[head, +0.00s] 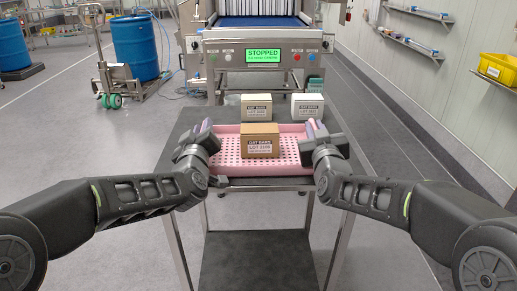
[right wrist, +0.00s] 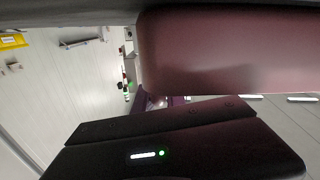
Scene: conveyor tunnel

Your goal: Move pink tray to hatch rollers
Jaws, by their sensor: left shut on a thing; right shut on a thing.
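The pink tray (head: 287,157) is a shallow perforated tray on or just above the grey table (head: 178,140); I cannot tell if it touches the table. A brown box (head: 260,142) labelled oat bars sits in it. My left gripper (head: 206,136) is shut on the tray's left side wall. My right gripper (head: 316,134) is shut on its right side wall. In the right wrist view the tray wall (right wrist: 235,50) looms large and dark pink beside the dark finger. The hatch rollers (head: 258,22) appear as a blue bed beyond the table, under a strip curtain.
A second box (head: 256,107) and a white box (head: 308,107) stand behind the tray. The machine front has a green "STOPPED" display (head: 263,56). Blue drums (head: 135,48) stand at the left. A yellow bin (head: 497,68) is on the right wall.

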